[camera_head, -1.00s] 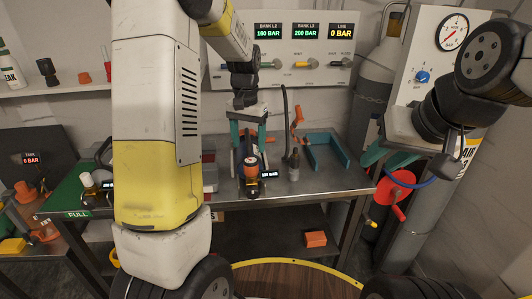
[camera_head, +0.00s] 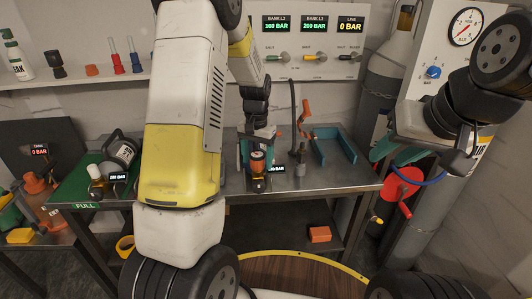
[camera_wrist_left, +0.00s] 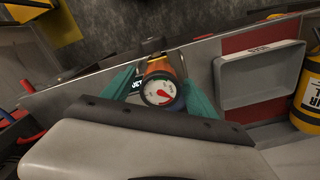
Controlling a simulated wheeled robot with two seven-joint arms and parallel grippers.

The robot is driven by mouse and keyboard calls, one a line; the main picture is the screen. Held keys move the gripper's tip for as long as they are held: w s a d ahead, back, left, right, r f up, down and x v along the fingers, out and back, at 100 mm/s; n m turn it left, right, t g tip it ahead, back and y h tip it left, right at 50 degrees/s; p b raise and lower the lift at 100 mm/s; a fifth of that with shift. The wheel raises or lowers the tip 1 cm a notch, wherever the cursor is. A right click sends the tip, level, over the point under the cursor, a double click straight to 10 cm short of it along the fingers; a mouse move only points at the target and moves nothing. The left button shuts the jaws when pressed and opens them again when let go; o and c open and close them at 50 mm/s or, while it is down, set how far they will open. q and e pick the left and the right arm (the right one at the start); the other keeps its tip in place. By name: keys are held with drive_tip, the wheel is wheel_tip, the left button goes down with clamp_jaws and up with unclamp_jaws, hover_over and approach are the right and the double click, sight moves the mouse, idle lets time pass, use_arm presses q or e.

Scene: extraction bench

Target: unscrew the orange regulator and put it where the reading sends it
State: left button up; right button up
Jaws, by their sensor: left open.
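The orange regulator (camera_head: 257,163) sits upright near the front edge of the steel bench. Its white dial with a red needle faces the left wrist view (camera_wrist_left: 160,91). My left gripper (camera_head: 257,150) is around it, with one teal finger on each side; the fingers also flank it in the left wrist view (camera_wrist_left: 160,95). The jaws are open, and I cannot tell whether either finger touches it. A small display (camera_head: 277,169) beside it shows a BAR figure too small to read. My right gripper (camera_head: 395,152) hangs empty with its teal fingers apart, right of the bench.
A blue-green bracket (camera_head: 333,148) and grey fitting (camera_head: 300,160) stand right of the regulator. A red wheel (camera_head: 399,187) is below my right gripper.

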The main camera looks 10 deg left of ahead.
idle(0.3)
use_arm(q)
drive_tip(key=m, duration=0.3)
drive_tip(key=shift+m, duration=0.4)
drive_tip(key=m, duration=0.3)
drive_tip(key=shift+m, duration=0.4)
drive_tip(key=m, duration=0.7)
drive_tip(key=shift+c, duration=0.5)
